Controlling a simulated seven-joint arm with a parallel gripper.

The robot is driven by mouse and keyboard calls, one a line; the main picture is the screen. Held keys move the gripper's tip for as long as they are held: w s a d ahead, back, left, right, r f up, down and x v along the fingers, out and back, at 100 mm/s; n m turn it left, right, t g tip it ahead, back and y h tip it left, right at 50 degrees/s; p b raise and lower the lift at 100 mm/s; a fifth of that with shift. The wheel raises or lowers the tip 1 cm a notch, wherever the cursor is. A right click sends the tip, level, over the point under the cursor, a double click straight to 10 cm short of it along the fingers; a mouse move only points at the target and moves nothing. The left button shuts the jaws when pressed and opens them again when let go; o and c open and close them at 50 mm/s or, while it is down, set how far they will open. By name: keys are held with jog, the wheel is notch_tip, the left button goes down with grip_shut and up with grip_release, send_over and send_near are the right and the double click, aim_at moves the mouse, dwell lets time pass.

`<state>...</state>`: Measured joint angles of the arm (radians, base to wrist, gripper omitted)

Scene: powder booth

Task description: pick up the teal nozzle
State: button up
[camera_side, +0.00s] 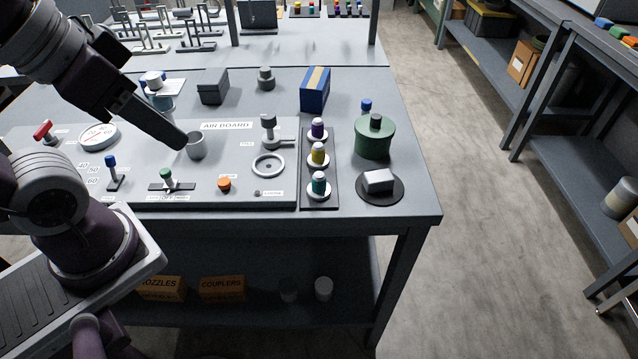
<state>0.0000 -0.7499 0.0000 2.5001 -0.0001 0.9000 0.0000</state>
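The teal nozzle (319,184) stands upright with a pale base and light top in the nearest place of a dark rack (309,202). A yellow nozzle (318,152) and a purple nozzle (318,127) stand behind it in the same row. My gripper (183,142) points down and to the right above the air board, well left of the rack. Its tip is beside or over a grey cup (196,146); whether they touch is unclear. I cannot see a gap between the fingers. The teal nozzle is unobstructed.
The air board (240,188) holds a gauge (98,136), several valves and knobs, and a ring (268,166). Right of the rack are a green canister (374,138) and a grey block (378,181) on a dark disc. A blue box (315,90) stands behind.

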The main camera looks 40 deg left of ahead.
jog(key=shift+o, duration=0.2)
jog(key=shift+o, duration=1.4)
